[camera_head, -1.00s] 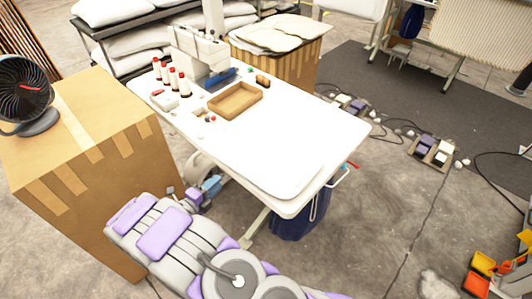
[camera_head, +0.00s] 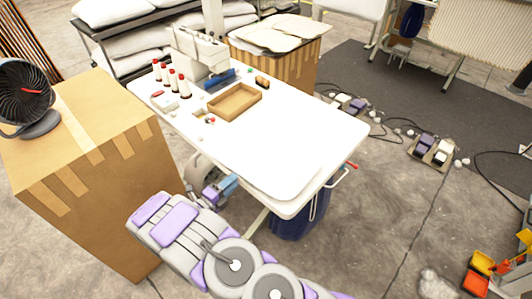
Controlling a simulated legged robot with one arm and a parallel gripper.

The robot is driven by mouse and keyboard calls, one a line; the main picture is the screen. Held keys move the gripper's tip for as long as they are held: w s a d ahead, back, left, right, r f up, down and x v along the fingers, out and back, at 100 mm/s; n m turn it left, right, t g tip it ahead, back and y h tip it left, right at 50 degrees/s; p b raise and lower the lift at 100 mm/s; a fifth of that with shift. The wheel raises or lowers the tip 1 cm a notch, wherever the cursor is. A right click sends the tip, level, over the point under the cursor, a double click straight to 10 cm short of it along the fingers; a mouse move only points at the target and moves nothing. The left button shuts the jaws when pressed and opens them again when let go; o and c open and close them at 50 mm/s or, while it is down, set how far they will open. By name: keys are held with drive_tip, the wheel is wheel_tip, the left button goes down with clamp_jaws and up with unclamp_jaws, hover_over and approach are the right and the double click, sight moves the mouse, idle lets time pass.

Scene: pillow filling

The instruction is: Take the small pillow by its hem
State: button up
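A flat white shape (camera_head: 285,168), which looks like the small pillow, lies on the near right end of the white sewing table (camera_head: 345,128). White on white, its outline is faint and I cannot pick out its hem. My gripper (camera_head: 222,189) is small in view, beside and apparently below the table's near left edge, left of the white shape and apart from it. My grey and lilac arm reaches up from the bottom of the view. The fingers are too small and partly hidden to tell whether they are open or shut.
A sewing machine (camera_head: 200,50), thread spools (camera_head: 174,80) and a cardboard tray (camera_head: 235,101) stand on the table's far half. A big carton (camera_head: 85,150) with a fan (camera_head: 24,95) stands left. A blue bag (camera_head: 300,215) hangs under the table's right end.

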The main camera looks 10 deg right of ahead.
sight(241, 172)
drive_tip(key=shift+b+x, duration=0.75)
drive_tip(key=shift+x, duration=2.25)
drive_tip(key=shift+a, duration=0.4)
drive_tip(key=shift+c, duration=1.3)
drive_tip(key=shift+d, duration=0.35)
clamp_jaws()
drive_tip(key=shift+a, duration=0.25)
drive_tip(key=shift+d, duration=0.1)
